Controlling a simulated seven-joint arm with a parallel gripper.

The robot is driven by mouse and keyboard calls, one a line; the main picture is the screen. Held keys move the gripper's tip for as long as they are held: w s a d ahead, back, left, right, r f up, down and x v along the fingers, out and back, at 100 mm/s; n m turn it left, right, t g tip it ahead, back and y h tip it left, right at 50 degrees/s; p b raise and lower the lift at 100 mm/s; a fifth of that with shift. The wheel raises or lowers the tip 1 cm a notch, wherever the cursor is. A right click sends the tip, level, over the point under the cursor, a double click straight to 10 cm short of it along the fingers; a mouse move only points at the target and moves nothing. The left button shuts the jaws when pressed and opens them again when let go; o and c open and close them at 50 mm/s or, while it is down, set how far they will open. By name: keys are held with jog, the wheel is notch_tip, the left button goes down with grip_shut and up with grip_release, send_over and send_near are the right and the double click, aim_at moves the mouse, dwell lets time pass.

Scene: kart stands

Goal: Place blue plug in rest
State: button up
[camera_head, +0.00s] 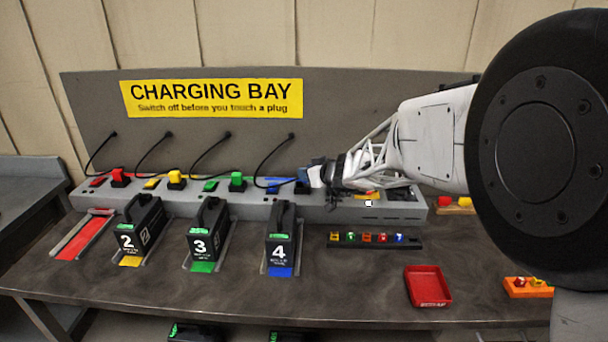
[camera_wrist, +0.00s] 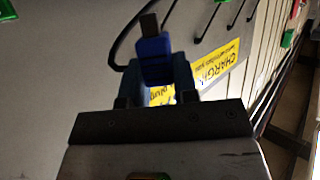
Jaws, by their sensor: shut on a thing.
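The blue plug (camera_wrist: 153,60) is between the two fingers of my gripper (camera_wrist: 156,78) in the wrist view, its dark end pointing away from my palm. A black cable runs beside it. In the head view my gripper (camera_head: 318,174) is over the grey charging strip (camera_head: 330,212), at the right of the blue switch (camera_head: 272,186) and close to a dark socket block (camera_head: 302,187). The plug is mostly hidden there, and whether it touches the strip cannot be told. I cannot clearly pick out the rest.
Black battery packs (camera_head: 280,235) stand in front. A black rack (camera_head: 375,240) and red tray (camera_head: 428,287) lie at the right.

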jog(key=shift+w+a+f, duration=0.1)
jog(key=shift+w+a, duration=0.15)
jog(key=shift+w, duration=0.6)
jog(key=shift+w+a+f, duration=0.1)
jog(key=shift+w+a, duration=0.1)
jog(key=shift+w, duration=0.6)
jog(key=shift+w+a, duration=0.25)
jog(key=shift+w, duration=0.6)
jog(key=shift+w, duration=0.15)
jog(key=shift+w+a+f, duration=0.1)
jog(key=shift+w+f, duration=0.05)
jog(key=shift+f, duration=1.6)
jog(key=shift+f, duration=0.5)
